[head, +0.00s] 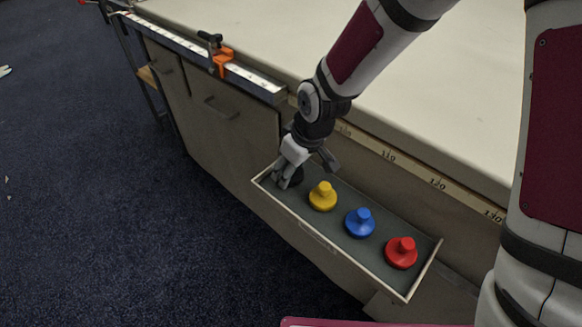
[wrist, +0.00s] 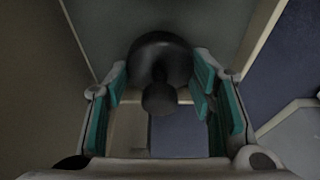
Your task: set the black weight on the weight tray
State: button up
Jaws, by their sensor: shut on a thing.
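A yellow weight (head: 323,196), a blue weight (head: 360,223) and a red weight (head: 402,253) stand in a row in the tray. The pale table top (head: 450,90) lies behind. An orange clamp (head: 221,60) sits on a ruled rail at upper left.

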jog(key=o, duration=1.6)
jog(key=shift+f, duration=0.1)
jog(key=p+v, duration=0.4)
jog(key=v, duration=0.8)
jog(key=shift+s+d, duration=0.1)
jog(key=shift+d, duration=0.05)
